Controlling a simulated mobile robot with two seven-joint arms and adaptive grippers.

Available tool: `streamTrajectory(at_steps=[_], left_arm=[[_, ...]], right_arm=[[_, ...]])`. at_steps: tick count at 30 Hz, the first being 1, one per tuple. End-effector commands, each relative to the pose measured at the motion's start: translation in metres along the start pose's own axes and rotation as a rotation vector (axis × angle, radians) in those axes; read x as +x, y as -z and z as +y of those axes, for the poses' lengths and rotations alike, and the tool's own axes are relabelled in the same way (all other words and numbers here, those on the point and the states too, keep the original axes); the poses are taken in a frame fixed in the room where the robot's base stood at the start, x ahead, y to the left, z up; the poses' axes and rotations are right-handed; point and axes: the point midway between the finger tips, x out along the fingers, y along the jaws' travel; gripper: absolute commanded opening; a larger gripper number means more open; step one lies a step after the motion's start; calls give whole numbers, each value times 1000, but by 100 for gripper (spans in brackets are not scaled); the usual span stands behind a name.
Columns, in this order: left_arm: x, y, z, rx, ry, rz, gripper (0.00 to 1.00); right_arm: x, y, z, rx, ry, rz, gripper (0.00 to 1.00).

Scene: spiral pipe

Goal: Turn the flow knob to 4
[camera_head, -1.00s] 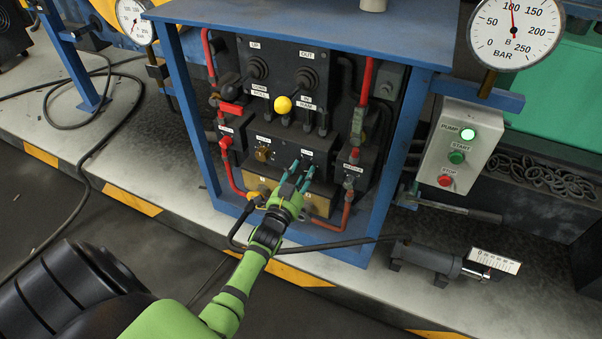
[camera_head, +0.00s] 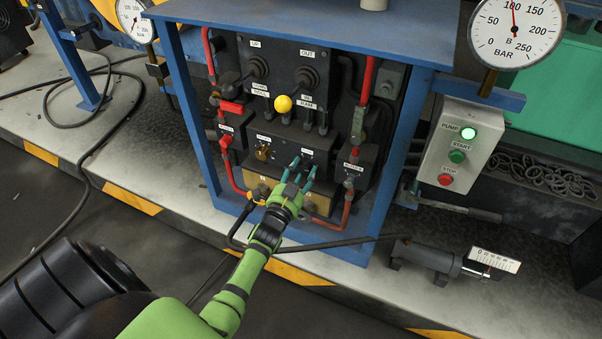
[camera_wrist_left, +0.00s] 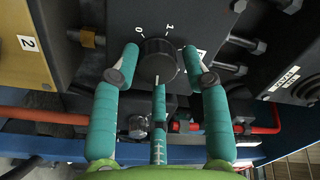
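The black ridged knob (camera_wrist_left: 158,62) sits on the dark panel in the left wrist view, with printed marks around it, of which 0 and 1 are readable. A short white line shows at its lower edge. My left gripper (camera_wrist_left: 160,60) is open, with one teal finger on each side of the knob and a third teal piece below it. A gap shows on the right; I cannot tell if the left finger touches. In the head view, the left gripper (camera_head: 304,168) reaches the lower valve panel, and the knob is too small to make out. My right gripper is not in view.
A blue frame (camera_head: 176,110) surrounds the panel. A yellow-ball lever (camera_head: 283,104) and red hoses (camera_head: 369,80) are near. A brass knob (camera_head: 263,153) is left of the fingers. The pump box (camera_head: 460,150) stands right, with its lamp lit green. A gauge (camera_head: 514,30) reads about 100 bar.

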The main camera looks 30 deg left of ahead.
Motion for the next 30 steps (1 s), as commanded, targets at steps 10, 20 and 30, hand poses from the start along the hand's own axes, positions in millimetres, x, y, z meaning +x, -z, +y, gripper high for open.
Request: streamTrajectory(at_steps=[10,20,30], left_arm=[[-1,0,0,-1,-1,-1,62],[-51,-1,2,-1,-4,-3,62],[-110,1,0,-1,0,1,62]], right_arm=[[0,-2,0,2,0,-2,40],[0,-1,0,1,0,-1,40],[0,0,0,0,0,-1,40]])
